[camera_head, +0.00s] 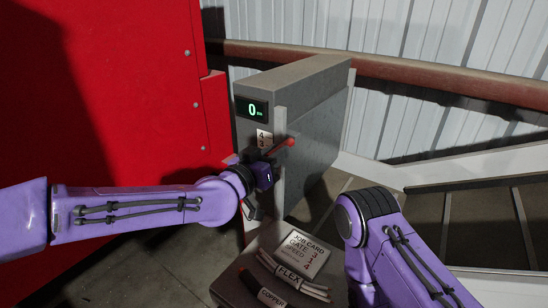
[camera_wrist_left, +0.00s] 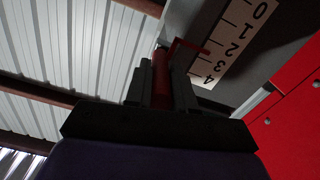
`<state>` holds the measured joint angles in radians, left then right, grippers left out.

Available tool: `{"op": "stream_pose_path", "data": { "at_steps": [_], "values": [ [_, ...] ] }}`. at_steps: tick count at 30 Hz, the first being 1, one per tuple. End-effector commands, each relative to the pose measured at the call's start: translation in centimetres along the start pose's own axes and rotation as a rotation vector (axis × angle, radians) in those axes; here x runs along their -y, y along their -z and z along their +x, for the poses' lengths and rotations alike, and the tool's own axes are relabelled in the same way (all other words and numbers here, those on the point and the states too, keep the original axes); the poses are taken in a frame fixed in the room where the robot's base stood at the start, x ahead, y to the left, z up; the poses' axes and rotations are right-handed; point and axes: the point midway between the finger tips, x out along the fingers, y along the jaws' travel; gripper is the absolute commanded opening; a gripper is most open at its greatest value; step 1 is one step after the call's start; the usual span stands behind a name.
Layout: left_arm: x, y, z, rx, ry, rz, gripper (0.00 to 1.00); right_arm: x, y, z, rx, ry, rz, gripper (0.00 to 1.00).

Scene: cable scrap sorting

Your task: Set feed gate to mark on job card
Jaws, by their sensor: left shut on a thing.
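The feed gate's red handle (camera_head: 284,146) sticks out from a grey housing (camera_head: 300,95). My left gripper (camera_head: 268,158) is at the handle; the left wrist view shows its dark fingers (camera_wrist_left: 162,82) closed around the red bar. A pale scale plate (camera_wrist_left: 238,42) with numbers 0 to 4 lies beside it, and a thin red pointer (camera_wrist_left: 186,45) reaches towards its edge near the higher numbers. I cannot tell the exact mark. The job card (camera_head: 301,254) lies on a grey top; its gate line seems to read 3. My right gripper is out of view.
A green display (camera_head: 252,110) on the housing reads 0. Cable bundles labelled FLEX (camera_head: 291,277) and COPPER (camera_head: 272,299) lie by the card. A red cabinet (camera_head: 120,90) stands at left. A brown rail (camera_head: 430,78) runs behind, and my right arm occupies the lower right.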

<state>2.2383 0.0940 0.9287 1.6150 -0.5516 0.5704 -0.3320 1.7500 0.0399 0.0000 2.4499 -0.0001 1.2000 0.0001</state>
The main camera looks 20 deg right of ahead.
Motion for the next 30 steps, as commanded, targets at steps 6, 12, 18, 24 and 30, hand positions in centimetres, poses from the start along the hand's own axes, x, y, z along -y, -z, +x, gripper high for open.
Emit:
{"op": "stream_pose_path", "data": {
  "at_steps": [6,12,18,24,30],
  "values": [
    [0.0,1.4,0.1,-0.023,0.003,0.0,0.0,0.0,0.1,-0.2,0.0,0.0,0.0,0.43],
    [0.0,1.2,0.0,-0.02,0.003,0.0,0.48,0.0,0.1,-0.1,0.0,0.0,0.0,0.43],
    [0.1,1.0,0.0,-0.017,0.003,0.0,0.48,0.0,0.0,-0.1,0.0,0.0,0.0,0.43],
    [0.1,0.6,-2.9,-0.018,0.003,0.002,0.48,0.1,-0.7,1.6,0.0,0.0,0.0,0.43],
    [0.1,0.6,-7.8,-0.021,0.003,0.002,0.48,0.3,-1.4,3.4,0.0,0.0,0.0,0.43]
  ]
}}
